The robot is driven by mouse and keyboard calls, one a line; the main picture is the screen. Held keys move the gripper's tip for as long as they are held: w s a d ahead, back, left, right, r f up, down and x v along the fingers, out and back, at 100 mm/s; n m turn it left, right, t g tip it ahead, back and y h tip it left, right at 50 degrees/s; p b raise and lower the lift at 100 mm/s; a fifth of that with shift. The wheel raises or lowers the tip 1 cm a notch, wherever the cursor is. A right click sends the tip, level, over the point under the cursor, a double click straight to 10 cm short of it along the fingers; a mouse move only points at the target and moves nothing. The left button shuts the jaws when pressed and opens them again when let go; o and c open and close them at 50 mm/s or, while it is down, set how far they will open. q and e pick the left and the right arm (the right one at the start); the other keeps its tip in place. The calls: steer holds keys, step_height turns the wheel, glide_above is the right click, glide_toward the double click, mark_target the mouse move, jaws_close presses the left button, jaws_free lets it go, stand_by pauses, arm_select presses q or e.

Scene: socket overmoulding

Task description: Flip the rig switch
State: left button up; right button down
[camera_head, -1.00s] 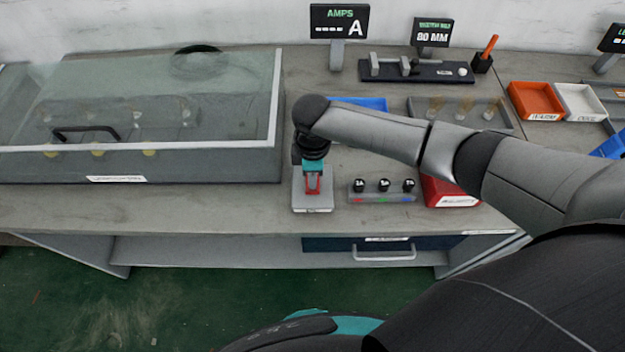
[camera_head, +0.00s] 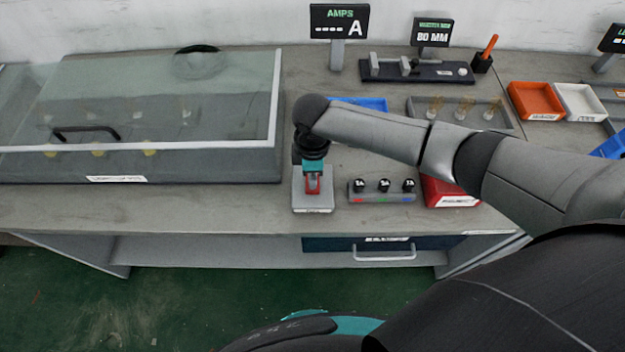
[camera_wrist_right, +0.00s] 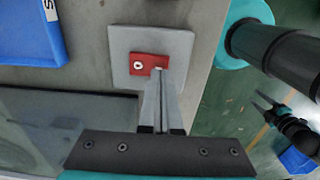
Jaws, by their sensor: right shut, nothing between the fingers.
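The rig switch is a red rocker (camera_wrist_right: 140,64) on a light grey square plate (camera_wrist_right: 178,44), set on the bench; in the head view its plate (camera_head: 313,203) lies in front of the glass-lidded rig's right end. My right gripper (camera_wrist_right: 161,72) is shut and empty. It points down, with its fingertips at one end of the red rocker, touching or very close to it. In the head view my right gripper (camera_head: 312,184) covers part of the switch. A small dark pronged shape at the right of the wrist view may be my left gripper; its jaws are unclear.
The glass-lidded rig (camera_head: 230,165) with a black handle stands left of the switch. A grey strip with three black knobs (camera_head: 383,198) and a red box (camera_head: 448,192) stand to its right. The amps display (camera_head: 339,22) behind shows dashes.

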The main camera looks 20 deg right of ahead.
steer(key=shift+f+b, duration=0.6)
steer(key=shift+f, duration=0.35)
stand_by(0.6)
steer(key=shift+r, duration=0.1)
step_height(320, 180, up, 7)
steer(key=p, duration=0.8)
stand_by(0.3)
